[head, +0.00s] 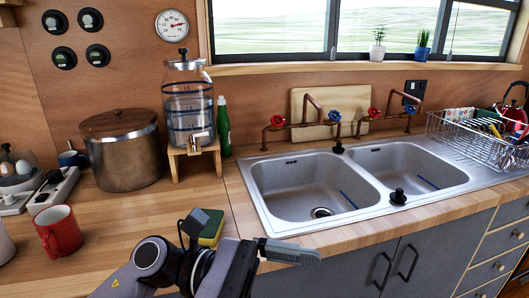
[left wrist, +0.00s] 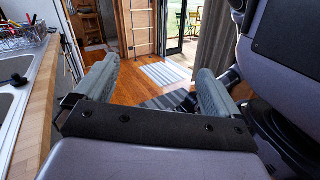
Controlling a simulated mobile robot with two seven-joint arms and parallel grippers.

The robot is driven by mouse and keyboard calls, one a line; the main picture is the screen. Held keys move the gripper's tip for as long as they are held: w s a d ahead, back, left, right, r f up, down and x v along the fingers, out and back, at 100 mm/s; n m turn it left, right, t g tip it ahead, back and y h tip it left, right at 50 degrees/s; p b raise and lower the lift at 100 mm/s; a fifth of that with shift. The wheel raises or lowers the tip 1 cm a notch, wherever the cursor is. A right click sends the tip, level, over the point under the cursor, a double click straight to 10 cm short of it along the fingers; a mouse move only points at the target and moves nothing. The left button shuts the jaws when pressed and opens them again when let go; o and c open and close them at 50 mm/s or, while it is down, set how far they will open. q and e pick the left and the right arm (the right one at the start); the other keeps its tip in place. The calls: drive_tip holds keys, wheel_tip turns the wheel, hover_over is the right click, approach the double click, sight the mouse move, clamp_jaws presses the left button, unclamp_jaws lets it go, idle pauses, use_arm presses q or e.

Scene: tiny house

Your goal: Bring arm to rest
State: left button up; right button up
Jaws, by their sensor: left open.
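My left arm comes in at the bottom of the head view, in front of the counter edge. Its left gripper (head: 300,252) points right, beside the front of the sink cabinet. One finger shows clearly there. In the left wrist view both fingers of the left gripper (left wrist: 158,68) stand wide apart with nothing between them. Beyond them are the wooden floor (left wrist: 180,70) and a striped rug (left wrist: 165,73). My right gripper is in neither view.
A double sink (head: 308,190) is set in the wooden counter (head: 115,225). A red mug (head: 58,232), a large pot (head: 124,155) and a green-and-yellow sponge (head: 212,228) are near my arm. A dish rack (head: 485,140) stands right. In the left wrist view, the counter edge (left wrist: 38,105) runs along the left.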

use_arm(q)
drive_tip(key=w+a+f+m+t+y, duration=0.1)
drive_tip(key=w+a+f+m+t, duration=0.25)
drive_tip(key=m+t, duration=0.65)
drive_tip(key=w+a+f+m+t+y, duration=0.25)
drive_tip(key=a+m+t, duration=0.2)
drive_tip(key=m, duration=0.95)
drive_tip(key=w+a+f+m+t+y, duration=0.1)
drive_tip(key=w+a+f+m+t, duration=0.2)
drive_tip(key=m+t, duration=0.7)
drive_tip(key=s+a+f+n+g+y, duration=0.3)
drive_tip(key=f+n, duration=0.3)
drive_tip(key=f, duration=0.2)
drive_tip(key=s+a+f+n+g+y, duration=0.2)
drive_tip(key=s+a+f+n+y, duration=0.2)
drive_tip(key=f, duration=0.5)
drive_tip(key=s+a+f+n+g+y, duration=0.3)
drive_tip(key=s+a+f+n+y, duration=0.1)
drive_tip(key=s+f+n, duration=0.3)
drive_tip(key=shift+a+f+n+g, duration=0.35)
drive_tip(key=shift+a+f+n, duration=0.4)
drive_tip(key=shift+f+n, duration=0.15)
